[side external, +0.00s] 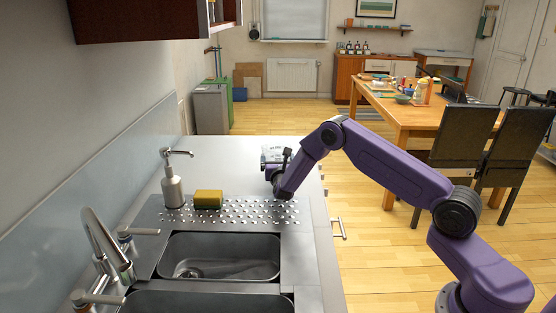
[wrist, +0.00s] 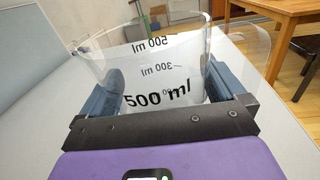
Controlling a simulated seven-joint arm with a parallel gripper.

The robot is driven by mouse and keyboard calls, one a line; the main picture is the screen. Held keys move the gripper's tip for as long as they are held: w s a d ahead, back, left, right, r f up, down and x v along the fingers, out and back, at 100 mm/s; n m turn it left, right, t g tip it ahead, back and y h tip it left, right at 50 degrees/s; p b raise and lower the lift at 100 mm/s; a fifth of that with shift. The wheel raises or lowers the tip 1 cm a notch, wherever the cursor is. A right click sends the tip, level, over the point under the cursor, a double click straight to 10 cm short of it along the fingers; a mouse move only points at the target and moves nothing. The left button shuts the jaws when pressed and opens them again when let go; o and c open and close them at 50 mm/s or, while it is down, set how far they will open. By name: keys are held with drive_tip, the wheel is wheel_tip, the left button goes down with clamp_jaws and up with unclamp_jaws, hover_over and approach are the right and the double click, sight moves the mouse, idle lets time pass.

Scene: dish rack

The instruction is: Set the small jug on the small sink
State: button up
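The clear small jug (wrist: 165,65) has black "500 ml" and "300 ml" marks. In the wrist view it fills the space between the two blue-grey fingers of my gripper (wrist: 163,95). The fingers are spread, one on each side of the jug; I cannot tell whether they press on it. In the side view my gripper (side external: 272,160) is low over the grey counter, beyond the sinks, and the jug is hard to make out there. The nearer-to-gripper sink basin (side external: 225,262) is empty; a second basin (side external: 205,302) is partly cut off at the bottom edge.
A soap dispenser (side external: 172,180) and a yellow-green sponge (side external: 208,199) stand on the perforated drainboard (side external: 255,212), between my gripper and the basins. A tall faucet (side external: 108,245) rises left of the basins. The counter (side external: 225,150) beyond the drainboard is mostly clear.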

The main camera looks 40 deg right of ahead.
idle(0.3)
drive_tip(key=v, duration=1.7)
drive_tip(key=shift+s, duration=0.3)
drive_tip(key=s+r+m+g, duration=0.7)
drive_tip(key=s+m, duration=0.2)
drive_tip(key=s, duration=0.4)
drive_tip(key=s+a+r+m+g+y, duration=0.1)
drive_tip(key=s+a+m+g+y, duration=0.2)
drive_tip(key=s, duration=1)
drive_tip(key=s+a+r+m+g+y, duration=0.1)
drive_tip(key=s+a+m+g+y, duration=0.2)
drive_tip(key=s+a+y, duration=0.4)
drive_tip(key=s+y, duration=0.1)
drive_tip(key=s, duration=0.5)
drive_tip(key=shift+g+y, duration=0.3)
drive_tip(key=shift+s+a, duration=0.1)
drive_tip(key=shift+s, duration=0.2)
drive_tip(key=shift+c, duration=2)
